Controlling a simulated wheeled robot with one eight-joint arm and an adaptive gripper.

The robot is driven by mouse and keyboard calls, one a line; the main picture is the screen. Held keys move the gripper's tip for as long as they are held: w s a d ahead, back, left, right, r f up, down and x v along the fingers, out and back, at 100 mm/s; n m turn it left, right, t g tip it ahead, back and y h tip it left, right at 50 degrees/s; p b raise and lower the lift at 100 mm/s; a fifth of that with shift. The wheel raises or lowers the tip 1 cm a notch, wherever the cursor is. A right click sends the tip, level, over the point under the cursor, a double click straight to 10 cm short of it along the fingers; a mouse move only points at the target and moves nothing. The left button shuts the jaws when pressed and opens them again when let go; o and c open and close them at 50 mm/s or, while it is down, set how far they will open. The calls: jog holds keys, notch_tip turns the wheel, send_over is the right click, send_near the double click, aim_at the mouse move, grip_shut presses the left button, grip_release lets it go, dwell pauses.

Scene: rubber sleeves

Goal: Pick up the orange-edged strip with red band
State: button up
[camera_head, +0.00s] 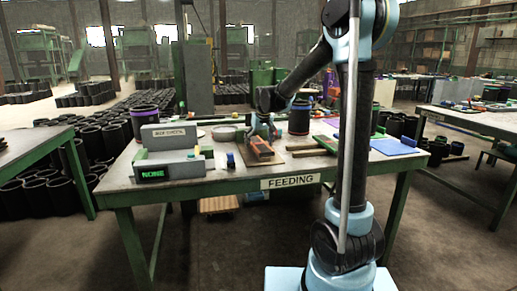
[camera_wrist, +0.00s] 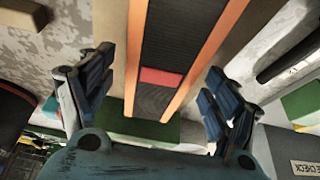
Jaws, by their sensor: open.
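The orange-edged strip with a red band (camera_wrist: 156,99) fills the middle of the wrist view. It is dark with orange long edges, and the red band crosses it near its lower end. In the head view the strip (camera_head: 260,147) lies on the worktable. My gripper (camera_wrist: 157,88) is open, with one dark finger pair on each side of the strip. No finger visibly touches it. In the head view my gripper (camera_head: 263,128) is over the far part of the strip, and its fingertips are hard to make out.
A scale with a display (camera_head: 170,150) stands on the left of the worktable (camera_head: 235,184). A blue sheet (camera_head: 393,146) lies on the right. A green piece (camera_wrist: 150,130) shows below the strip's end.

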jog(key=c, duration=1.2)
jog(key=shift+o, duration=0.2)
